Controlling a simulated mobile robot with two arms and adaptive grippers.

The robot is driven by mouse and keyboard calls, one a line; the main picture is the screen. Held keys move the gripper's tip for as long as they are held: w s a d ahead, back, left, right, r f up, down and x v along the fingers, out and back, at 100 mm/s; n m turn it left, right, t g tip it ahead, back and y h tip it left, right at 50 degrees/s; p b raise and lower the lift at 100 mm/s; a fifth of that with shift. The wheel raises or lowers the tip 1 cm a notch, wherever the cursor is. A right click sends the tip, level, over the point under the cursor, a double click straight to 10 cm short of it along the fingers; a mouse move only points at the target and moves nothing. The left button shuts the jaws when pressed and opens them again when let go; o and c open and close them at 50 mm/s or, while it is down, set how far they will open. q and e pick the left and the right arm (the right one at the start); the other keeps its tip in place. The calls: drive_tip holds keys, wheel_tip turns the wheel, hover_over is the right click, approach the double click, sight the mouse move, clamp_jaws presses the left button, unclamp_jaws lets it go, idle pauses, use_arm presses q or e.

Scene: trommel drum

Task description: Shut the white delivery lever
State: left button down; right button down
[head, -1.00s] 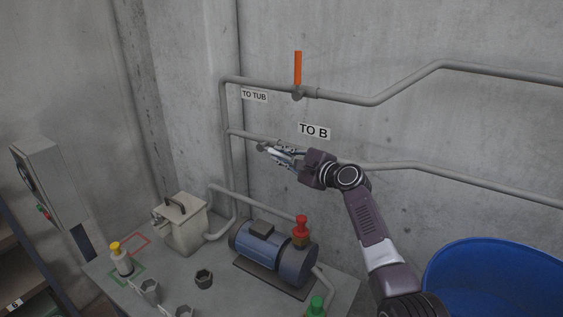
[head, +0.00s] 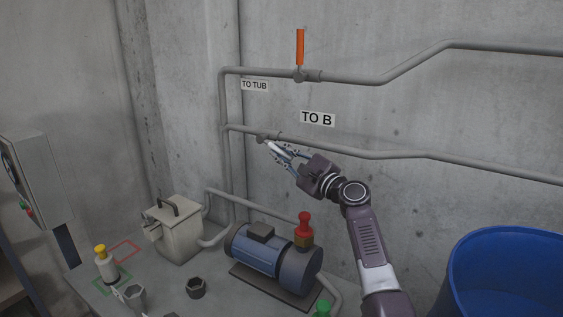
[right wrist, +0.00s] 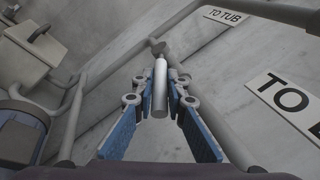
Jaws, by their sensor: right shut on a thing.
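The white delivery lever (head: 273,147) sits on a valve on the lower pipe, beside the "TO B" label. It slants down and to the right from the valve. My right gripper (head: 284,152) is shut on the lever, with its fingers on either side. In the right wrist view, the white lever (right wrist: 160,80) runs between the blue-padded fingers of the right gripper (right wrist: 159,100), with the valve end beyond them. My left gripper is not in view.
An orange lever (head: 300,47) stands upright on the upper pipe by the "TO TUB" label (head: 254,86). Below are a blue pump motor (head: 262,250), a beige box (head: 178,232) and a yellow-topped bottle (head: 106,265) on a bench. A blue tub (head: 505,270) stands at right.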

sight(286, 156)
idle(0.3)
drive_tip(key=c, duration=1.9)
unclamp_jaws()
drive_tip(key=shift+f, duration=0.1)
drive_tip(key=shift+c, duration=0.2)
drive_tip(key=shift+v, duration=3.75)
drive_tip(key=shift+c, duration=0.4)
